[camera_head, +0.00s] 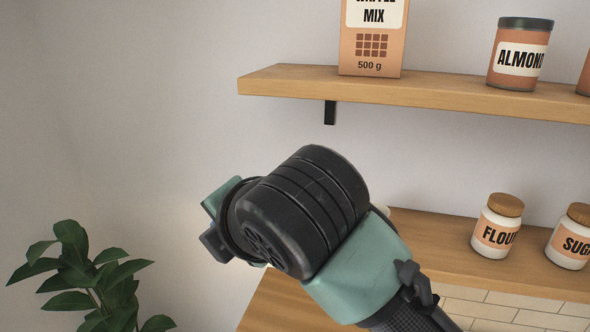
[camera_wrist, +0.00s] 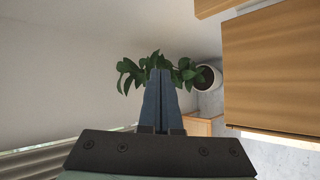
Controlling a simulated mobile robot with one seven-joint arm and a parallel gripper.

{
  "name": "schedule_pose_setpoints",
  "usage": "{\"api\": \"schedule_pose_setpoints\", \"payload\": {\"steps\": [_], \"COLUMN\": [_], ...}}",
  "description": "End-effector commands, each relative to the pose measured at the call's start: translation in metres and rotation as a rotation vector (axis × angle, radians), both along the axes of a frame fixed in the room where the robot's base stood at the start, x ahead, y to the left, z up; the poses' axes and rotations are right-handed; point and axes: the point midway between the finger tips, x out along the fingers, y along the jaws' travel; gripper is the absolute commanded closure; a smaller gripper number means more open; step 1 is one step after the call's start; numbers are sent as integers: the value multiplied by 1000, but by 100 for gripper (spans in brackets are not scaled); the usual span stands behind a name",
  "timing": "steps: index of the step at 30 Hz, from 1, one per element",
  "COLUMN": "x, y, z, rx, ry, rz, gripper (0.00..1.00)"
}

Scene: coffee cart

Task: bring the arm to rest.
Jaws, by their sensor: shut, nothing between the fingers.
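My arm shows in the head view as a dark ribbed joint with green housing, raised in front of the wall and shelves. My gripper (camera_wrist: 160,76) points forward in the wrist view, with its two fingers together and nothing between them. It is in the air, with a plant beyond its fingertips. The gripper's fingers cannot be made out in the head view.
An upper shelf (camera_head: 420,90) holds a waffle mix box (camera_head: 371,45) and an almond tin (camera_head: 519,55). A lower shelf (camera_head: 450,247) holds a flour jar (camera_head: 497,226) and a sugar jar (camera_head: 571,237). A leafy plant (camera_head: 85,275) stands at lower left. Open wall lies at left.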

Motion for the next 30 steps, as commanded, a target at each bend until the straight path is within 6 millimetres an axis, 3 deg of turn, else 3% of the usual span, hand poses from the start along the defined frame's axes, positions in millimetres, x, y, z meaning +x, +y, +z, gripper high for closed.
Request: {"api": "schedule_pose_setpoints", "payload": {"steps": [1, 3, 5, 9, 12, 16, 21, 30], "x": [-1, -5, -13, -40, -62, -88, -111, -117], "y": [29, 52, 59, 39, 4, -44, -81, -89], "z": [23, 68, 104, 166, 188, 191, 185, 184], "rx": [173, 444, 682, 1237, 1598, 1947, 2178, 2224], "ry": [-73, -158, -210, -271, -290, -308, -332, -341], "rz": [-19, -66, -98, -148, -161, -153, -124, -113], "gripper": [100, 100, 100, 100, 100, 100, 100, 100]}}
